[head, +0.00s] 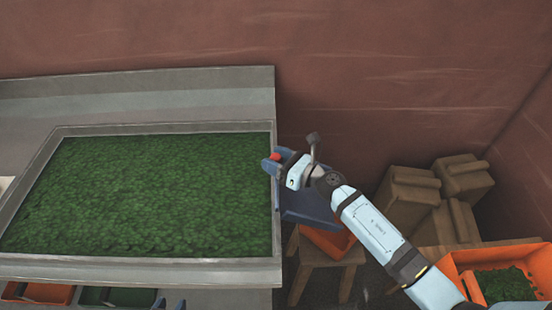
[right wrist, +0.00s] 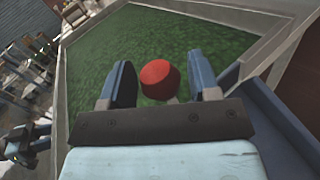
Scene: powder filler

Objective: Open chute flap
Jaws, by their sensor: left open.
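A red knob (head: 276,156) stands at the right edge of a metal trough filled with green material (head: 150,195). A blue chute (head: 310,207) slopes down from that edge, partly hidden by my right arm. The flap itself is hard to make out. My right gripper (head: 271,167) is at the knob. In the right wrist view its two blue fingers are apart on either side of the red knob (right wrist: 160,78), with gaps visible. The blue chute wall (right wrist: 268,108) is to the right there.
An orange box (head: 328,241) is on a wooden stool (head: 309,270) under the chute. Another orange crate (head: 458,268) holding green material is at the lower right. Wooden blocks (head: 440,205) are stacked by the wall. Orange and green bins (head: 118,297) are below the trough's front.

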